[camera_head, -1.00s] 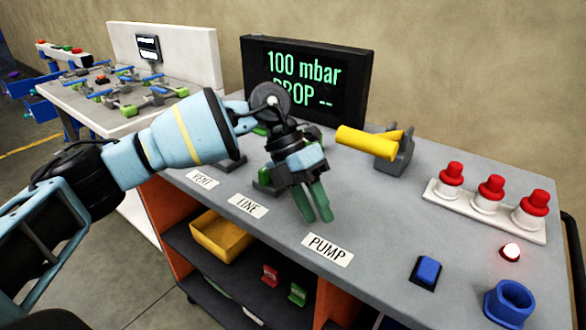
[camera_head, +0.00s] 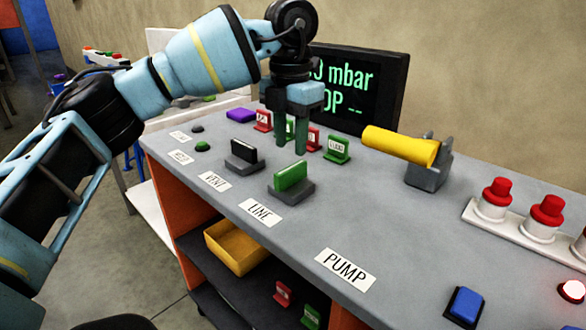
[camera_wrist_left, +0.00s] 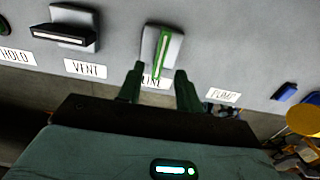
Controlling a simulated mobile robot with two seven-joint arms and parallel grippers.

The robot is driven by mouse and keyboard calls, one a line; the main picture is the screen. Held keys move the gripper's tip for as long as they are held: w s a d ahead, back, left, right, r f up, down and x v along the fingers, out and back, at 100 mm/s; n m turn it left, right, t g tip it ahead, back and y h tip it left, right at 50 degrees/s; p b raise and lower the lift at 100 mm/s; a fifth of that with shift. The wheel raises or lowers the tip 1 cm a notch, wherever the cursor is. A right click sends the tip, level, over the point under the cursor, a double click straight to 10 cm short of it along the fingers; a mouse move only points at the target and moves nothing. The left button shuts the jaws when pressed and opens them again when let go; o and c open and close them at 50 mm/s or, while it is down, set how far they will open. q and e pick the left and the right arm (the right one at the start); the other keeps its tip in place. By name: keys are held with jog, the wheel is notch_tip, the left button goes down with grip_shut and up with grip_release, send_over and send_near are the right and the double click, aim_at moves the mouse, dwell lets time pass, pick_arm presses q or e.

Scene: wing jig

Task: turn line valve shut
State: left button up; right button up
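The line valve is a green handle (camera_head: 291,176) on a grey base, behind the LINE label (camera_head: 260,212). The handle points away from the front edge, across the row of labels. It also shows in the left wrist view (camera_wrist_left: 162,50), beyond the fingertips and between them sideways. My left gripper (camera_head: 291,148) points down with its two dark green fingers apart and empty. It is above the valve and not visibly touching it. In the left wrist view the fingers (camera_wrist_left: 159,82) flank the LINE label. My right gripper is not in view.
The VENT valve (camera_head: 245,154) has a black handle lying along the row. Small red and green tags (camera_head: 338,149) stand behind, before the display (camera_head: 360,95). A yellow cylinder (camera_head: 400,145) rests in a grey holder to the right. Red-topped buttons (camera_head: 496,198) and a blue button (camera_head: 466,304) lie farther right.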

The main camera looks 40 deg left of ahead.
aim_at(291, 167)
pick_arm(q)
notch_tip(291, 167, down, 7)
jog(key=shift+r+b, duration=0.15)
jog(key=shift+b, duration=0.25)
grip_shut()
